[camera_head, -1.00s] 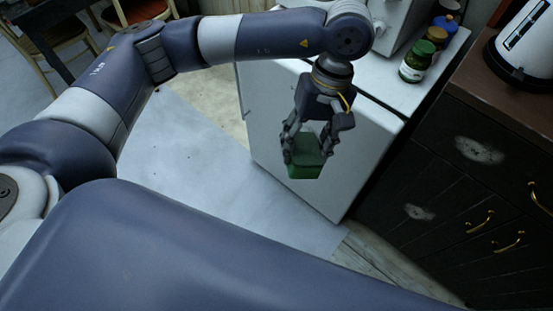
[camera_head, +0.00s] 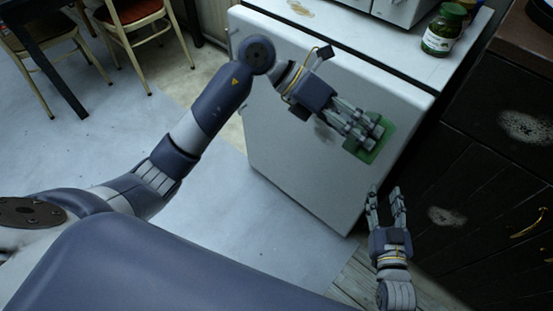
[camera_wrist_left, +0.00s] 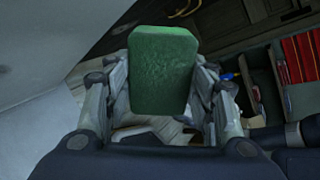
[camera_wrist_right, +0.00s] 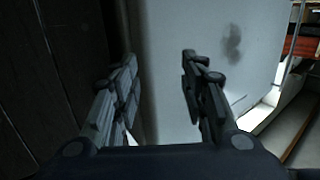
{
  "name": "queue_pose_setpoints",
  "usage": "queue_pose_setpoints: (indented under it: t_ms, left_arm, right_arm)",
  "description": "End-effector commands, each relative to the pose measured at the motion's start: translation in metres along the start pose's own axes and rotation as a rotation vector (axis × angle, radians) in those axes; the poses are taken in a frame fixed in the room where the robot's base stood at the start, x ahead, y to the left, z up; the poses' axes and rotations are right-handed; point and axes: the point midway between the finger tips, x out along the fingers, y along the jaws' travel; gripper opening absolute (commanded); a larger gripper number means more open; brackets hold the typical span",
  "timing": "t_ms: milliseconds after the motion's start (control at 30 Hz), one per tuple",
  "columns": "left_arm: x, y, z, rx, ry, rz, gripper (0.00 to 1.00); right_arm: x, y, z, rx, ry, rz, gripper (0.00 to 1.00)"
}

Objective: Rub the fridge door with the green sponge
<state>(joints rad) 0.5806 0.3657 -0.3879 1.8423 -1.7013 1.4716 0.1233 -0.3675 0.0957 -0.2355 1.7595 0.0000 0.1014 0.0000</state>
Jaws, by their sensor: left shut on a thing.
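The white fridge (camera_head: 290,150) stands in the middle of the head view, its door facing me. A dark smudge (camera_head: 323,131) marks the door; a dark smudge also shows in the right wrist view (camera_wrist_right: 232,43). My left gripper (camera_head: 368,135) is shut on the green sponge (camera_head: 386,143) and holds it in front of the door's right part. Whether the sponge touches the door I cannot tell. The sponge also fills the middle of the left wrist view (camera_wrist_left: 162,70). My right gripper (camera_head: 385,192) is open and empty, low in front of the fridge's right lower corner.
Dark cabinets (camera_head: 480,180) with brass handles and pale stains stand right of the fridge. A green jar (camera_head: 442,30) and a white appliance stand on the fridge top, with a brown stain (camera_head: 299,8). Chairs (camera_head: 135,25) are at the back left. The floor (camera_head: 110,130) left of the fridge is clear.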

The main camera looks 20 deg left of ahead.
Motion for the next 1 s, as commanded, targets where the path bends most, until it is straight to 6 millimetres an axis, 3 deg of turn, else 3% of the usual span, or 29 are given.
queue_pose_setpoints:
  t_ms: [33, 267, 500, 600, 800, 1000]
  left_arm:
    - [0.007, 0.019, -0.012, -0.053, -0.095, 0.023, 0.37]
    - [0.0, 0.091, -0.033, -0.23, -0.534, 0.153, 0.37]
    - [-0.022, 0.198, -0.095, -0.316, -0.959, 0.314, 0.37]
    - [-0.034, 0.227, -0.118, -0.317, -1.066, 0.364, 0.37]
    - [-0.046, 0.25, -0.141, -0.313, -1.163, 0.408, 0.37]
    - [-0.048, 0.257, -0.138, -0.312, -1.184, 0.415, 0.37]
  right_arm:
    - [0.002, -0.001, -0.007, 0.0, 0.056, -0.002, 0.4]
    - [-0.007, -0.005, -0.079, 0.004, 0.31, -0.009, 0.4]
    - [-0.053, -0.008, -0.16, 0.011, 0.621, -0.015, 0.4]
    - [-0.074, -0.008, -0.185, 0.014, 0.712, -0.017, 0.4]
    - [-0.096, -0.009, -0.209, 0.016, 0.795, -0.018, 0.4]
    - [-0.1, -0.009, -0.214, 0.017, 0.813, -0.019, 0.4]
